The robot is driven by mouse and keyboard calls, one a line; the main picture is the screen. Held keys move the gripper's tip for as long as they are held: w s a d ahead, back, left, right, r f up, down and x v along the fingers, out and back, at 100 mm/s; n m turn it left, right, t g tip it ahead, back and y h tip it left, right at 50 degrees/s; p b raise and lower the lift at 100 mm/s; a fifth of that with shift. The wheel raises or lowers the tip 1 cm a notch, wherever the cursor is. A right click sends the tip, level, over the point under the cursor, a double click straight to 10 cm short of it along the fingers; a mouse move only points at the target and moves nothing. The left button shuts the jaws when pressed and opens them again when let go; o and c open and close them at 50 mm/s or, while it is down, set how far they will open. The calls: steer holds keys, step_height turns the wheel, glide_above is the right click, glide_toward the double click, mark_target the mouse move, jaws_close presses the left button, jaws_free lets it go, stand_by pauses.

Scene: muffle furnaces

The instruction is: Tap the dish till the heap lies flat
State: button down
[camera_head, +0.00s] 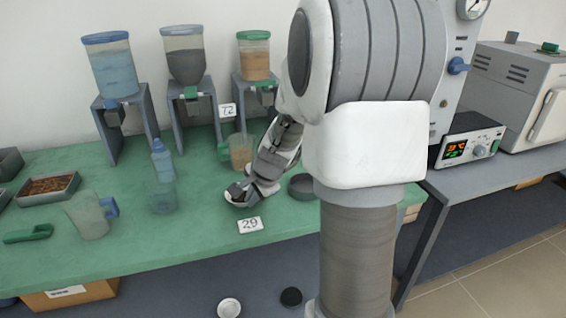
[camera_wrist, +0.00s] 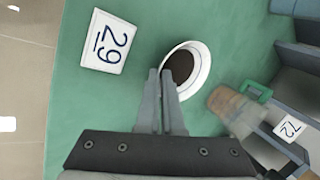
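The dish (camera_wrist: 203,72) is a small round white bowl with dark brown material inside, seen beyond my fingertips in the wrist view. In the head view a pale rim shows low on the green bench, mostly hidden by my gripper (camera_head: 240,194). In the wrist view my gripper (camera_wrist: 160,74) has its two fingers close together. They straddle the near left rim of the dish, one finger outside and one over the inside. The dark surface looks fairly even, but its shape is hard to tell. Whether the dish touches the bench is unclear.
The card 29 (camera_head: 250,225) lies close to the dish. A jug with brown contents (camera_head: 241,152) stands behind, near the card 72 (camera_head: 227,110). A dark round bowl (camera_head: 302,187) is to the right.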

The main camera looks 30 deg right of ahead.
steer(key=c, duration=1)
jaws_free()
steer(key=shift+r, duration=0.1)
steer(key=shift+r, duration=0.1)
